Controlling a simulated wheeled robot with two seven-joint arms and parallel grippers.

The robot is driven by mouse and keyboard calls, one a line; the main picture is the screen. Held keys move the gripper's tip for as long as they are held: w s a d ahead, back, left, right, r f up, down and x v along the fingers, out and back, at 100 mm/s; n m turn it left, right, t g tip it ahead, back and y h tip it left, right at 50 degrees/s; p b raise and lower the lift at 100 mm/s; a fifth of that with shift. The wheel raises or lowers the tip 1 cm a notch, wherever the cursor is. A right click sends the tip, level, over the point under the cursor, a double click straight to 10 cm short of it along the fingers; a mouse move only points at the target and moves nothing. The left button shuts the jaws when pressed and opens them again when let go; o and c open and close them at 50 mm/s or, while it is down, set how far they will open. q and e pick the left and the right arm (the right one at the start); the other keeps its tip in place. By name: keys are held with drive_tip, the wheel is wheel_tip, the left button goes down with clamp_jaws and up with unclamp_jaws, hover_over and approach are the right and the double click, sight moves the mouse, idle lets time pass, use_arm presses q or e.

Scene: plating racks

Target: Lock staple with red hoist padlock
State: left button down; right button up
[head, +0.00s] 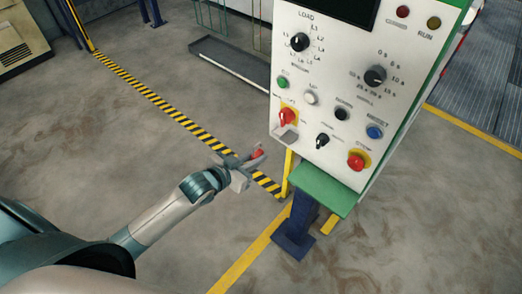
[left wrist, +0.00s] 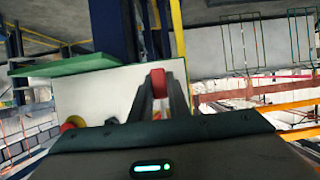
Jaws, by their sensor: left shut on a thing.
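My left gripper (head: 252,160) is shut on the red padlock (head: 258,151), low and left of the white control panel. In the left wrist view the red padlock (left wrist: 158,80) shows between the tips of the two dark fingers (left wrist: 162,98). Its shackle cannot be made out. On the panel's lower left is a red rotary handle (head: 287,116) on a yellow plate. Just below it a small grey bracket (head: 286,136), which may be the staple, sticks out. The padlock is apart from it, to its left and slightly lower. My right gripper is not in view.
The control panel (head: 325,90) carries several knobs and buttons, including a red stop button (head: 356,161). A green ledge (head: 325,190) juts out beneath it, above a blue post (head: 296,232). A yellow-black floor stripe (head: 165,98) runs behind my arm. Open floor lies to the left.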

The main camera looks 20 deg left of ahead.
use_arm(q)
drive_tip(key=shift+s+a+f, duration=0.3)
drive_tip(key=shift+s+f, duration=0.15)
drive_tip(key=shift+f, duration=0.2)
drive_tip(key=shift+p, duration=0.3)
drive_tip(key=shift+r, duration=0.1)
drive_tip(key=shift+w+d, duration=1.9)
drive_tip(key=shift+w, duration=3.3)
drive_tip(key=shift+s+d+f, duration=0.35)
drive_tip(key=shift+d+f, duration=0.3)
drive_tip(key=shift+d, duration=0.25)
drive_tip(key=shift+s+d+f, duration=0.35)
drive_tip(key=shift+d+f, duration=0.3)
drive_tip(key=shift+d, duration=0.2)
drive_tip(key=shift+d, duration=0.1)
